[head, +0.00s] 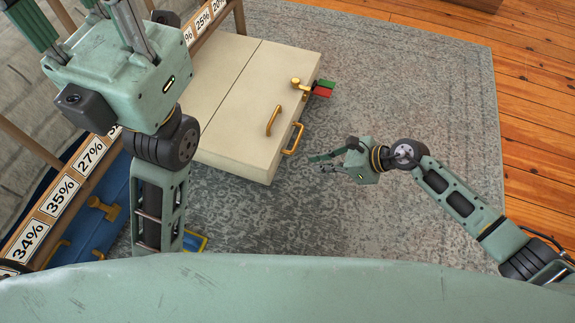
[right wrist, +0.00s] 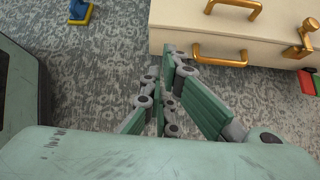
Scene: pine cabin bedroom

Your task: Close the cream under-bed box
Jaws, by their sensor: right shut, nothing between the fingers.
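The cream under-bed box (head: 235,100) projects from beneath the wooden rail onto the rug. Its top looks flat, with a dark seam across it. One brass handle (head: 273,120) is on top and another brass handle (head: 293,139) is on the front face. A brass latch piece (head: 300,85) sits at the front edge. My right gripper (head: 319,164) is shut and empty, apart from the box in front of its front face. The box's front also shows in the right wrist view (right wrist: 175,36). My left gripper (head: 80,15) is close to the camera, its fingertips cut off.
A blue box (head: 85,225) with brass fittings lies at the left, partly hidden by my left arm. Red and green tabs (head: 322,90) stick out beside the latch. Percentage labels (head: 60,193) line the wooden rail. The rug (head: 420,80) right of the cream box is clear.

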